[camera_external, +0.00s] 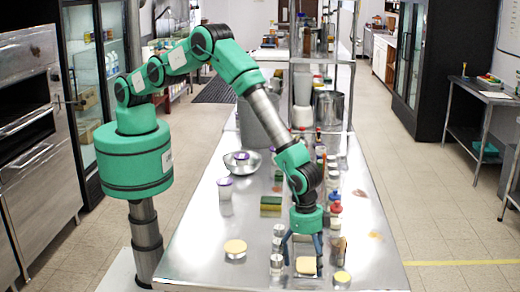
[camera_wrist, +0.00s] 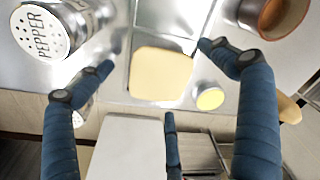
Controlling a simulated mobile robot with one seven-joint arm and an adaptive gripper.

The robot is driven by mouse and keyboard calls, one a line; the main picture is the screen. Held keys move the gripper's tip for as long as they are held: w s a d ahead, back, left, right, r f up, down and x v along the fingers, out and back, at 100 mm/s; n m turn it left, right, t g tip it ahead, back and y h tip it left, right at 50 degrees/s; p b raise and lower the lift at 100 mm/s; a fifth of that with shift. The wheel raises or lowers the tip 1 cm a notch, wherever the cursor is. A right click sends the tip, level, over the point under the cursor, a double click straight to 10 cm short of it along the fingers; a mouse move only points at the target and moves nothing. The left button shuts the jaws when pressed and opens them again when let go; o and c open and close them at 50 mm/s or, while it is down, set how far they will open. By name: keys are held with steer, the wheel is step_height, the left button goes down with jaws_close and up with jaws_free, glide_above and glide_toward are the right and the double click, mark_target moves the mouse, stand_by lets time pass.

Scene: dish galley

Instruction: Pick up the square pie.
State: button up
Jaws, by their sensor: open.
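The square pie (camera_external: 306,266), pale yellow on top with rounded corners, lies on the steel counter near its front end in the external view. In the wrist view the square pie (camera_wrist: 160,74) sits near the middle, among my fingers. My gripper (camera_external: 302,256) points down just above and around the pie. Its three blue fingers are spread open and hold nothing. In the wrist view two fingertips lie to the left and right of the pie and the third lies below it. I cannot tell whether any finger touches the pie.
A small yellow-topped tin (camera_wrist: 210,97) stands close to the pie's right. A pepper shaker (camera_wrist: 45,32) is at upper left, and a brown-filled cup (camera_wrist: 283,14) at upper right. The counter's front edge is close.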

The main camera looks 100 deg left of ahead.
mark_target(308, 264)
steer(key=c, duration=1.4)
steer(key=shift+r, duration=0.35)
steer(key=c, duration=0.5)
steer(key=shift+r+b, duration=0.6)
steer(key=shift+r, duration=4.05)
